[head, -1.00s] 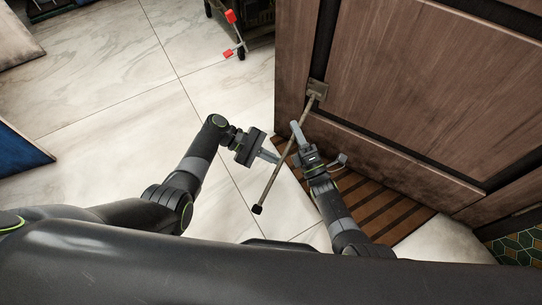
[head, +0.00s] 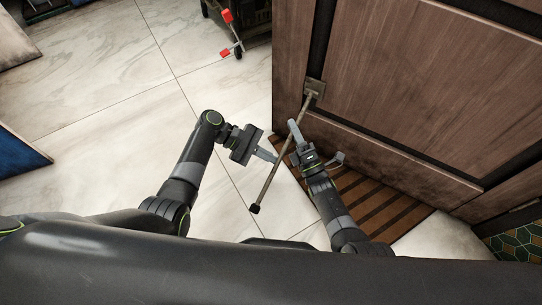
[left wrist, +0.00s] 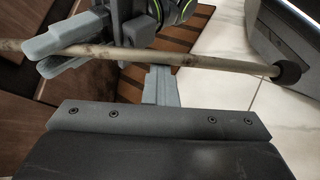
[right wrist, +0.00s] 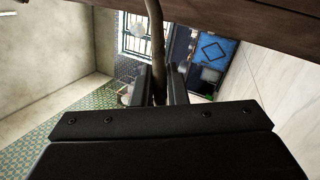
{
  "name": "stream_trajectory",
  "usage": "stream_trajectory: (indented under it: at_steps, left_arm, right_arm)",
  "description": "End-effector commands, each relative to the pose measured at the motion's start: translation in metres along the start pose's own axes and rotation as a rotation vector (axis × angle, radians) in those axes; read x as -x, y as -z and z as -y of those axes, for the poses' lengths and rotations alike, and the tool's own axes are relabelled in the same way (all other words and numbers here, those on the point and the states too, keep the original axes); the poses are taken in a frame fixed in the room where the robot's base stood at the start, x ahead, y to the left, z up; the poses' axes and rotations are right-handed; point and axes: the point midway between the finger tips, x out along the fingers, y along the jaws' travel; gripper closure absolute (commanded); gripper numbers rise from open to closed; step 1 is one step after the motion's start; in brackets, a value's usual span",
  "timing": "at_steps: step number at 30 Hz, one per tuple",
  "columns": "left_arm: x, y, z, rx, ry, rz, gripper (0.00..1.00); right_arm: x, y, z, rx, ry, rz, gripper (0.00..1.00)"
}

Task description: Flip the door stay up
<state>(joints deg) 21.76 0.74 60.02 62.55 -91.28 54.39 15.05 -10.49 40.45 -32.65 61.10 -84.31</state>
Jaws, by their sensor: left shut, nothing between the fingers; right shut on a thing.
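The door stay (head: 267,184) is a thin metal rod with a black rubber tip, hinged to a bracket (head: 315,87) on the brown wooden door (head: 410,90). It slants from the bracket toward me, its tip out over the floor. My right gripper (head: 294,128) is shut on the rod partway along; the rod shows between its fingers in the right wrist view (right wrist: 157,55). My left gripper (head: 270,156) is shut and empty, its fingertips at the rod between the right gripper and the tip. In the left wrist view the rod (left wrist: 205,59) passes just beyond these fingertips; I cannot tell whether they touch.
A brown slatted mat (head: 370,197) lies under my right arm at the door's foot. A dark wheeled object with red parts (head: 226,16) stands at the back.

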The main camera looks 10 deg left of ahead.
Motion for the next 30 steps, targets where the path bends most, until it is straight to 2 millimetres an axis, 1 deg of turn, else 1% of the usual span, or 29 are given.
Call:
stream_trajectory:
  at_steps: [1, 7, 8, 12, 13, 20, 23, 26, 30]
  left_arm:
    - [0.001, -0.004, -0.001, 0.002, 0.004, 0.009, 1.0]
    - [0.0, -0.005, -0.001, 0.002, 0.005, 0.013, 1.0]
    - [0.0, -0.005, -0.001, 0.002, 0.005, 0.014, 1.0]
    - [0.0, -0.005, -0.001, 0.002, 0.005, 0.013, 1.0]
    - [0.0, -0.005, -0.001, 0.002, 0.005, 0.013, 1.0]
    - [0.0, -0.004, -0.001, 0.002, 0.004, 0.01, 1.0]
    - [0.0, -0.004, -0.001, 0.002, 0.004, 0.009, 1.0]
    - [0.0, -0.004, -0.001, 0.002, 0.004, 0.009, 1.0]
    - [0.001, -0.004, -0.001, 0.002, 0.003, 0.008, 1.0]
  right_arm:
    - [0.001, 0.0, 0.002, 0.006, 0.009, -0.003, 1.0]
    - [0.002, -0.001, 0.003, 0.008, 0.014, -0.004, 1.0]
    - [0.002, -0.001, 0.004, 0.008, 0.015, -0.004, 0.86]
    - [0.002, 0.0, 0.004, 0.007, 0.014, -0.003, 0.68]
    - [0.002, 0.0, 0.003, 0.007, 0.014, -0.003, 0.66]
    - [0.001, 0.0, 0.003, 0.006, 0.01, -0.002, 0.66]
    - [0.005, -0.001, 0.003, 0.006, 0.01, -0.002, 0.66]
    - [0.016, 0.0, 0.003, 0.005, 0.012, -0.001, 0.66]
    - [0.038, -0.001, 0.003, 0.007, 0.013, -0.002, 0.66]
